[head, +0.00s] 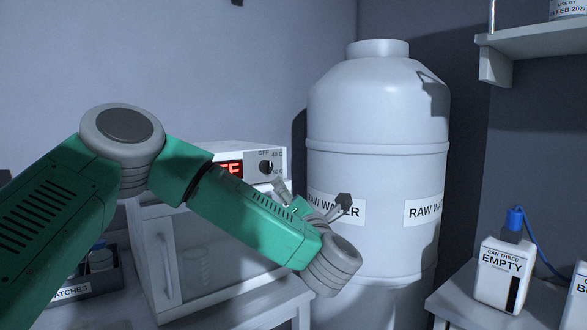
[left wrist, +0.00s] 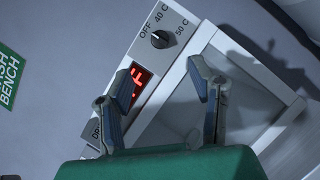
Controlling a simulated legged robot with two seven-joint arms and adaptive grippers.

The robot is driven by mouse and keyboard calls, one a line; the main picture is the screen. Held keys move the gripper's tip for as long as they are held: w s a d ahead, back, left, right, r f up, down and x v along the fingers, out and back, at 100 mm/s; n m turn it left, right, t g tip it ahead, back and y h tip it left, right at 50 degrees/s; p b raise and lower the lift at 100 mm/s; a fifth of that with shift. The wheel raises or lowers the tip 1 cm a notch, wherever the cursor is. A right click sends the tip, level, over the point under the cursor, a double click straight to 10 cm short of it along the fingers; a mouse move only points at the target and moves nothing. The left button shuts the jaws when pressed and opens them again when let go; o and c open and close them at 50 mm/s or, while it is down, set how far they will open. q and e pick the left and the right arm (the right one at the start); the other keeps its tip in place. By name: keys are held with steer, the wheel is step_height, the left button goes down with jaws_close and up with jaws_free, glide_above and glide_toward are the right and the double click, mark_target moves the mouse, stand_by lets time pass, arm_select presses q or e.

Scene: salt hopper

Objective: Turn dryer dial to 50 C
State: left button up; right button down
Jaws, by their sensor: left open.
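The dryer dial (left wrist: 160,39) is a small dark round knob on the dryer's white front panel, with OFF, 40 C and 50 C printed around it. Its light mark appears to point towards OFF, but it is small. The dial also shows in the head view (head: 266,167). A red lit display (left wrist: 140,80) beside it is partly hidden by a finger. My left gripper (left wrist: 160,72) is open and empty, its fingers spread below the dial in the wrist view, apart from it. In the head view my left gripper (head: 312,194) is in front of the dryer (head: 150,225). My right gripper is out of view.
A large white RAW WATER tank (head: 380,120) stands right of the dryer. A can marked EMPTY (head: 503,270) stands on a bench at the right. A dark tray (head: 92,275) sits left of the dryer. A green bench sign (left wrist: 8,75) is on the wall.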

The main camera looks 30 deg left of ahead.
mark_target(267, 169)
arm_select(q)
steer(key=x, duration=0.4)
steer(key=a+p+x, duration=0.1)
steer(key=x, duration=0.2)
steer(key=s+f+p+x, duration=0.1)
steer(key=x, duration=0.3)
steer(key=shift+w+a, duration=0.15)
steer(key=shift+a, duration=0.25)
steer(key=shift+w+a+r, duration=0.15)
steer(key=shift+w+r, duration=0.1)
steer(key=shift+w, duration=0.1)
steer(key=shift+w+r, duration=0.15)
steer(key=shift+w, duration=0.05)
steer(key=shift+w+d+r, duration=0.15)
steer(key=shift+w+d, duration=0.05)
steer(key=shift+w, duration=0.05)
steer(key=shift+a, duration=0.25)
steer(key=shift+c, duration=1.2)
steer(key=shift+s+a, duration=0.1)
steer(key=shift+a, duration=0.25)
jaws_close()
steer(key=shift+d, duration=0.1)
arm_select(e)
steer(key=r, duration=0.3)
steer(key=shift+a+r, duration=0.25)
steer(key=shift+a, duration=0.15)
